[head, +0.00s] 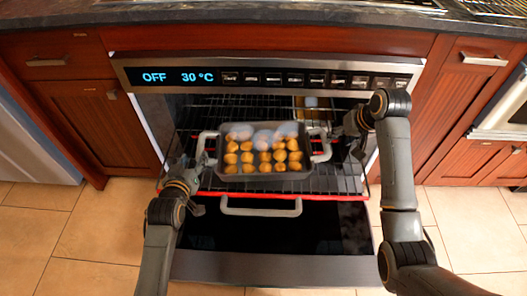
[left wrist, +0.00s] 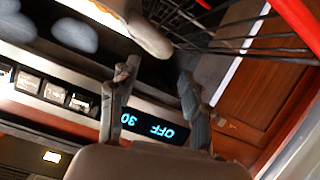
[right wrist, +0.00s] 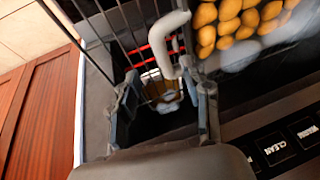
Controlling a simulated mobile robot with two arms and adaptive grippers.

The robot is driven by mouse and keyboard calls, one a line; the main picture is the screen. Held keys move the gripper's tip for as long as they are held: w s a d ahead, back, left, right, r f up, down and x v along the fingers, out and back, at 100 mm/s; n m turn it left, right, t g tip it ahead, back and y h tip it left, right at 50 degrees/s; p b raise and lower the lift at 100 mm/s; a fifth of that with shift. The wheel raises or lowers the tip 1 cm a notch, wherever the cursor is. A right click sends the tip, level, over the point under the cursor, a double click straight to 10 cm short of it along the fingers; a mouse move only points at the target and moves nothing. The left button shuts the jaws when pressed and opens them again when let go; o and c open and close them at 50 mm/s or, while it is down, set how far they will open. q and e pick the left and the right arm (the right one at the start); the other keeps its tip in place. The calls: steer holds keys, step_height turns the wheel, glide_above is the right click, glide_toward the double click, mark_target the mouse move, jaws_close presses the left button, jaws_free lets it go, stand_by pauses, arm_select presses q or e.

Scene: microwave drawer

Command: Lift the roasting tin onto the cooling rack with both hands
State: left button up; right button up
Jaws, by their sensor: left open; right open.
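The grey roasting tin (head: 265,176) sits on the oven rack (head: 335,180), which is pulled out of the open oven. My left gripper (head: 194,168) is open beside the left handle; in the left wrist view that handle (left wrist: 150,38) lies just beyond the fingertips. My right gripper (head: 338,132) is open beside the right handle, which shows just beyond the fingers in the right wrist view (right wrist: 168,50). I cannot clearly identify the cooling rack.
The control panel (head: 270,77) reads OFF and 30 °C. A dark countertop (head: 250,14) runs above, with wire bars (head: 497,7) at its far right.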

mark_target(200, 146)
arm_select(q)
steer(key=x, duration=0.9)
steer(key=shift+w+f, duration=0.1)
steer(key=shift+w, duration=0.25)
arm_select(e)
steer(key=x, duration=0.9)
steer(key=shift+w+a+f, duration=0.15)
steer(key=shift+f, duration=0.1)
arm_select(q)
jaws_close()
arm_select(e)
jaws_close()
arm_select(q)
steer(key=shift+w+r, duration=0.1)
steer(key=shift+r, duration=0.2)
arm_select(e)
steer(key=shift+w+r, duration=0.1)
steer(key=shift+r, duration=0.1)
